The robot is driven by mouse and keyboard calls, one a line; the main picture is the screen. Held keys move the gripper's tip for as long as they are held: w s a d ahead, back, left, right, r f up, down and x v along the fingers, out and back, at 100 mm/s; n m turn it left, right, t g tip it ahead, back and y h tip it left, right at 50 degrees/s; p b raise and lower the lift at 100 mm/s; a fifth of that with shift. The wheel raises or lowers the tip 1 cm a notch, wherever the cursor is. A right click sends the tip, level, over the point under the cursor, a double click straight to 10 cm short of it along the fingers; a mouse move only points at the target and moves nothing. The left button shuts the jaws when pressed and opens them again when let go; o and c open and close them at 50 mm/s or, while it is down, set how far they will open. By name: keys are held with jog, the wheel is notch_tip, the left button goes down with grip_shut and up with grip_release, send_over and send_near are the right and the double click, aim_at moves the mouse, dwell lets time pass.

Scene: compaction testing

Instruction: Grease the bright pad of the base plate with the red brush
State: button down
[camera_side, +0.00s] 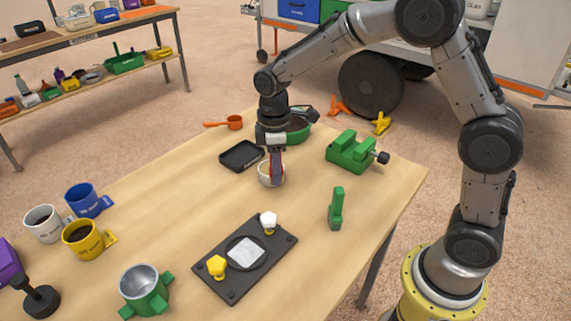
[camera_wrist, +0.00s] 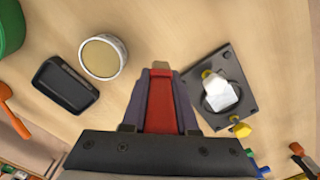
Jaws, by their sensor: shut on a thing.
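My gripper (camera_side: 275,178) is shut on the red brush (camera_wrist: 160,105) and points down over the table. The brush's tan tip shows between the fingers in the wrist view. A white round tin (camera_wrist: 102,57) of tan grease is left of the brush there, apart in the picture. In the side view the fingers overlap the tin (camera_side: 263,178), and I cannot tell the tip's height. The dark base plate (camera_side: 224,281) lies flat nearer the camera, with its bright square pad (camera_side: 246,253) uncovered. The pad also shows right of the gripper in the wrist view (camera_wrist: 221,97).
A yellow knob (camera_side: 216,266) and a white knob (camera_side: 269,220) stand on the plate. A black tray (camera_side: 241,155), green bowl (camera_side: 298,131), green vise (camera_side: 351,152) and upright green piece (camera_side: 337,208) are nearby. Mugs (camera_side: 86,200) and a green-handled mould (camera_side: 147,290) stand front left.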

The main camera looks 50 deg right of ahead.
jog(key=s+a+n, duration=0.4)
jog(key=a+n, duration=0.5)
jog(key=a, duration=0.6)
jog(key=shift+w+d+f, duration=0.1)
jog(key=shift+d+f, duration=0.05)
jog(key=shift+f, duration=1.2)
jog(key=shift+w+d+f, duration=0.1)
jog(key=shift+f, duration=1.2)
jog(key=shift+f, duration=0.2)
